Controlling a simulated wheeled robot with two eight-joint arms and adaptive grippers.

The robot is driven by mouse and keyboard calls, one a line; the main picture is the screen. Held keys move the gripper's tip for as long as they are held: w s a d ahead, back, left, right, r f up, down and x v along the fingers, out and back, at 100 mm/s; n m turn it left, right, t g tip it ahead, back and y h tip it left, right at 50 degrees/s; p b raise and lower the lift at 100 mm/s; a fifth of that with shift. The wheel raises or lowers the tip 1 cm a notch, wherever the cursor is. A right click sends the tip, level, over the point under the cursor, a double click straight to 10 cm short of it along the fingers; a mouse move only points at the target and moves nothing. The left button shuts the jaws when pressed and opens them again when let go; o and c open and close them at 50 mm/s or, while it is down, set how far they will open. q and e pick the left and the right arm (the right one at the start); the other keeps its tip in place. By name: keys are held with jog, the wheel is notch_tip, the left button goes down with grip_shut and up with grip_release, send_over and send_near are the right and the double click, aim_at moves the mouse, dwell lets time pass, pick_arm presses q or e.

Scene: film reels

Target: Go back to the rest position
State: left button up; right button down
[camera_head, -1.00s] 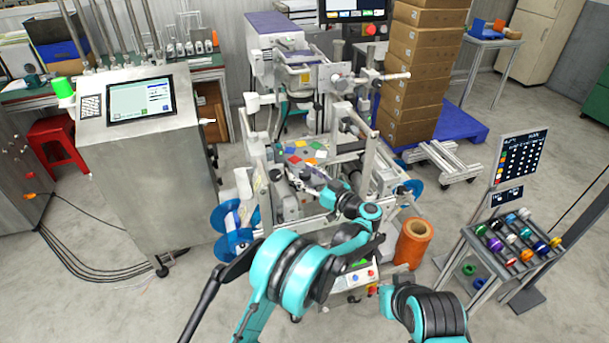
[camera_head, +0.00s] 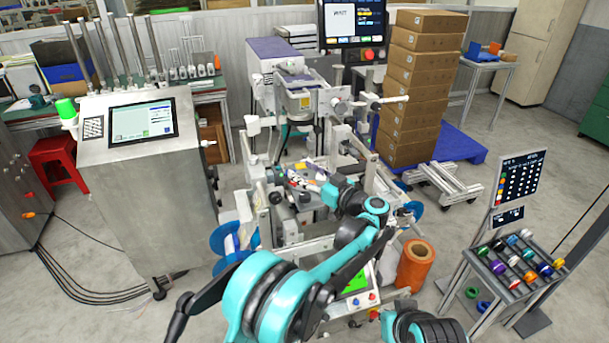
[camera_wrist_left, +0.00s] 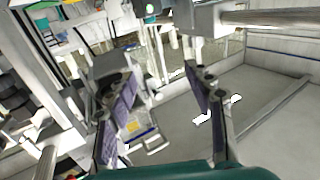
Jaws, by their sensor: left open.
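My left gripper (camera_head: 305,182) is in front of the middle of the film machine (camera_head: 270,225), at the end of my teal and black arm. In the left wrist view its two fingers (camera_wrist_left: 160,100) are spread apart with nothing between them. Behind them in that view are grey floor and metal machine parts. I cannot tell in the head view how far the fingers are from the machine frame. Of my right arm only a teal and black part shows at the bottom edge; its gripper is out of view.
A steel cabinet with a screen (camera_head: 142,124) stands left. Stacked cartons (camera_head: 415,95) stand behind on a blue pallet (camera_head: 460,147). An orange roll (camera_head: 414,268) stands close to my arm. A rack of coloured reels (camera_head: 492,283) is at right.

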pick_arm(q)
notch_tip(320, 180, up, 13)
jog(key=w+a+m+t+h, duration=0.1)
jog(key=a+m+t+h, duration=0.1)
jog(key=a+t+h, duration=0.3)
jog(key=s+d+r+m+t+h, duration=0.2)
jog(key=s+r+m+t+h, duration=0.1)
jog(key=s+r+m+h, duration=0.35)
jog(key=s+a+f+g, duration=0.4)
jog(key=s+a+f, duration=0.1)
jog(key=s+f, duration=0.5)
jog(key=s+a+f+g, duration=0.5)
jog(key=s+f, duration=0.4)
jog(key=s, duration=0.3)
jog(key=s+a+f+g+h, duration=0.1)
jog(key=s+a+f+g, duration=0.4)
jog(key=s+f, duration=0.5)
jog(key=shift+s+f, duration=0.35)
jog(key=shift+s, duration=0.05)
